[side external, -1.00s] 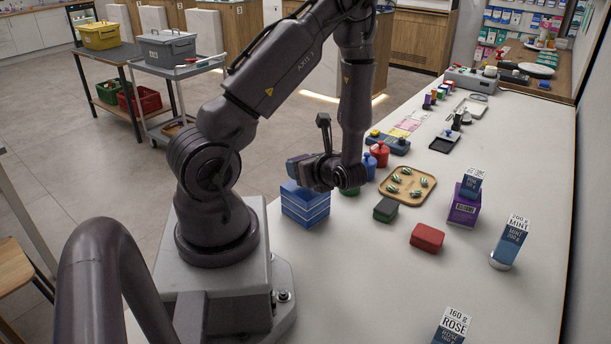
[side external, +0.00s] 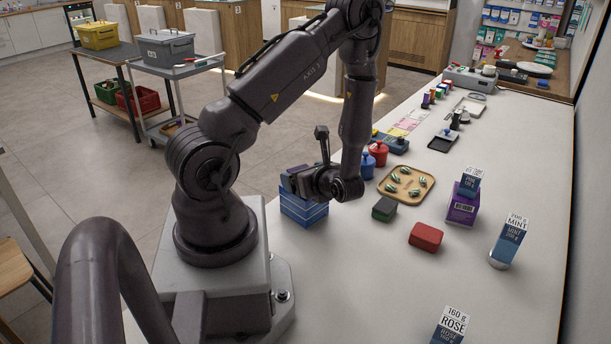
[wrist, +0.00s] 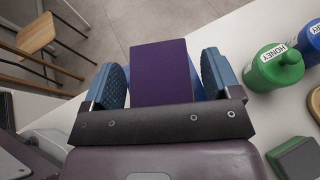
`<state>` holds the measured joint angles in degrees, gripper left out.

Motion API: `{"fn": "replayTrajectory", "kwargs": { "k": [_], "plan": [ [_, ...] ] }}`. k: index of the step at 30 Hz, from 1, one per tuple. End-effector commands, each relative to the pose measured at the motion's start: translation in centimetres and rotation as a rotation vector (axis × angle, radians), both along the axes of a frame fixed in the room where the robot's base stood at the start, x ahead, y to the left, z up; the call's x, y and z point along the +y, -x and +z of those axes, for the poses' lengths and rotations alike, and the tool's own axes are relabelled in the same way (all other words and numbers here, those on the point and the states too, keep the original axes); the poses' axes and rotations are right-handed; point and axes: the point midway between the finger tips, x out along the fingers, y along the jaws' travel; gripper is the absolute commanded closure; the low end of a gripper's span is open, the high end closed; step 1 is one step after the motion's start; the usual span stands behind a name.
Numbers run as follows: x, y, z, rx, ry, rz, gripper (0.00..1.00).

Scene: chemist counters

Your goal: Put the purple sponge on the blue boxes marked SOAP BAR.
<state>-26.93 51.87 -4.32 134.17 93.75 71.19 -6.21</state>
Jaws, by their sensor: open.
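The purple sponge (wrist: 160,72) lies flat between my gripper's two blue finger pads in the wrist view, with a gap on each side. My gripper (wrist: 162,64) is open around it. The stack of blue boxes (side external: 303,211) stands at the counter's left edge in the side view. Some blue of the boxes shows beside and under the sponge in the wrist view. My gripper (side external: 292,182) is right at the top of the stack in the side view. The sponge is mostly hidden there by the fingers. The SOAP BAR lettering is not readable.
A green HONEY jar (wrist: 274,68) stands just right of my gripper in the wrist view, with a blue jar (wrist: 311,40) beyond it. A dark green block (side external: 384,208), a red block (side external: 426,236) and a wooden tray (side external: 428,186) lie further right.

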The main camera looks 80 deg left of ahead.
Motion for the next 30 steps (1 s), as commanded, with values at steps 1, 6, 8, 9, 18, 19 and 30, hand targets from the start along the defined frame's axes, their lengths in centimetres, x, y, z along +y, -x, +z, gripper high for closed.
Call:
{"fn": "replayTrajectory", "kwargs": {
  "k": [1, 6, 8, 9, 18, 19, 30],
  "plan": [
    [0.0, 0.0, 0.1, -0.001, 0.0, 0.0, 0.17],
    [-1.3, -0.7, 0.9, -0.002, 0.0, -0.005, 0.17],
    [-2.3, -1.1, 1.4, -0.004, -0.001, -0.007, 0.17],
    [-3.1, -1.4, 1.7, -0.004, 0.0, -0.008, 0.17],
    [-8.3, -3.5, 4.1, -0.004, -0.001, -0.004, 0.17],
    [-8.7, -3.7, 4.2, -0.003, -0.001, -0.005, 0.17],
    [-10.9, -4.3, 8.0, -0.151, 0.017, 0.113, 0.17]
  ]
}}
